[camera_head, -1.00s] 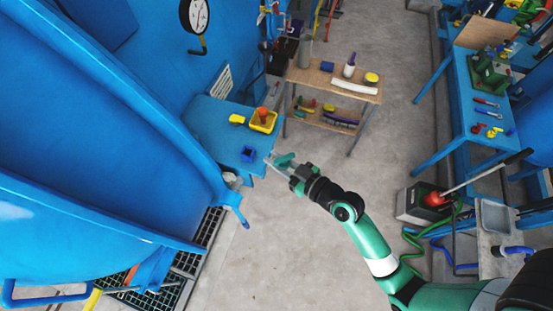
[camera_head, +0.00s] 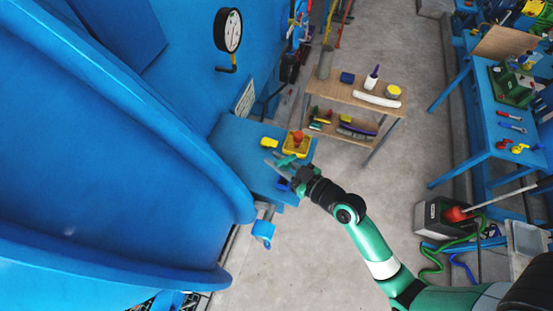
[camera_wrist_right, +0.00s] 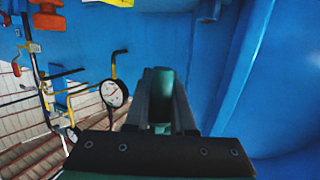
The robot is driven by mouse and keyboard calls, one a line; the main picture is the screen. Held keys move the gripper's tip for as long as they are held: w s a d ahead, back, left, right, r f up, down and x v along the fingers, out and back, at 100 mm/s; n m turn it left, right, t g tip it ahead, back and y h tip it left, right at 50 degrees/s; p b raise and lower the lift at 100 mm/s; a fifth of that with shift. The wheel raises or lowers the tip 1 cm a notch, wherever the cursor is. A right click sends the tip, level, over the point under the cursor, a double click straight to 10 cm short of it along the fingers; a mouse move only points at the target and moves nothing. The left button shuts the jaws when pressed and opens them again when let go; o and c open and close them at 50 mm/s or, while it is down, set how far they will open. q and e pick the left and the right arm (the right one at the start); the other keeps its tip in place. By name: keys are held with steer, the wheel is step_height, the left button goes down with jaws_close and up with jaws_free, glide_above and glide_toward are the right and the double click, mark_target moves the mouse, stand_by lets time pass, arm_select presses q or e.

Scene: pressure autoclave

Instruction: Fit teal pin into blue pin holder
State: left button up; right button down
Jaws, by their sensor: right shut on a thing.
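My right gripper (camera_head: 277,167) is shut on the teal pin (camera_head: 286,160) and holds it over the blue shelf (camera_head: 236,150). In the right wrist view, the teal pin (camera_wrist_right: 161,92) stands between the two dark fingers of the gripper (camera_wrist_right: 161,105). The blue pin holder (camera_head: 283,185) is on the shelf near its front edge, just below the gripper in the head view and partly hidden by it. The gap between pin and holder cannot be judged. The holder cannot be made out in the wrist view. My left gripper is not in view.
A yellow tray (camera_head: 304,152) with an orange-red piece (camera_head: 297,137) sits close behind the gripper, and a yellow block (camera_head: 269,142) beside it. The big blue autoclave wall (camera_head: 120,150) fills the left. A wooden cart (camera_head: 340,92) stands behind; the floor at front centre is clear.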

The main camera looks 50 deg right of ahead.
steer(key=shift+f+b, duration=2.4)
steer(key=shift+f, duration=0.3)
steer(key=shift+f+b, duration=1.6)
steer(key=shift+b, duration=0.2)
steer(key=c, duration=0.7)
jaws_free()
steer(key=s, duration=0.3)
steer(key=s+r+b, duration=0.1)
steer(key=s, duration=0.3)
steer(key=s+r+b, duration=0.1)
steer(key=s, duration=0.3)
steer(key=shift+s+d+r, duration=0.15)
steer(key=shift+d, duration=0.05)
